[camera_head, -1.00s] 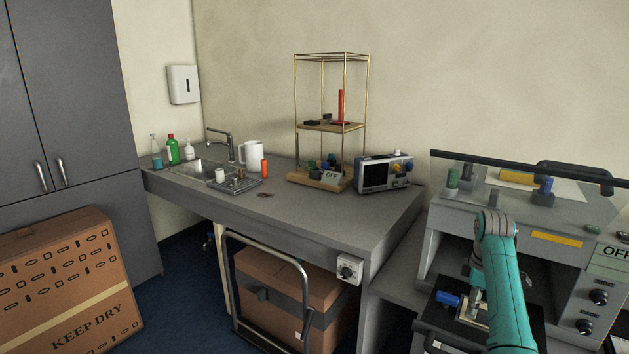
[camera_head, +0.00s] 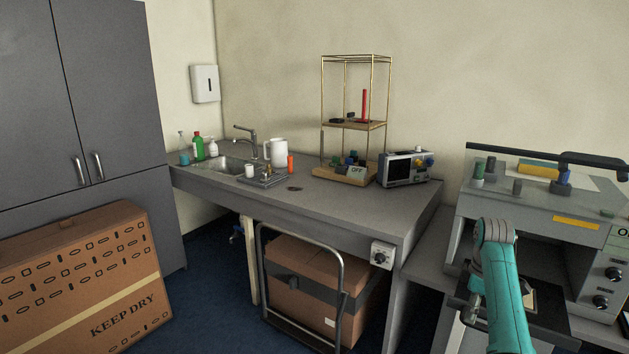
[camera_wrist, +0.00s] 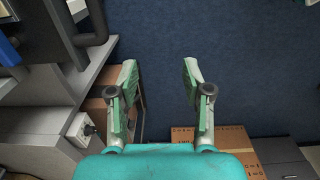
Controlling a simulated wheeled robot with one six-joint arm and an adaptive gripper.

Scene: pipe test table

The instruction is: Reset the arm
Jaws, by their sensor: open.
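My teal arm (camera_head: 499,290) stands at the lower right of the head view, in front of the grey test machine (camera_head: 540,205). The gripper end is hidden there behind my arm. In the wrist view my gripper (camera_wrist: 159,75) is open, with its two green fingers apart and nothing between them. Beyond the fingers lies the blue floor (camera_wrist: 235,60). The grey counter edge (camera_wrist: 95,70) is left of the left finger.
A grey counter (camera_head: 345,212) carries a sink (camera_head: 222,165), a white jug (camera_head: 275,152), a wire-framed stand (camera_head: 350,125) and an instrument box (camera_head: 402,169). A trolley (camera_head: 300,338) with a box (camera_head: 312,280) is beneath. A KEEP DRY carton (camera_head: 80,275) stands left. Floor between is free.

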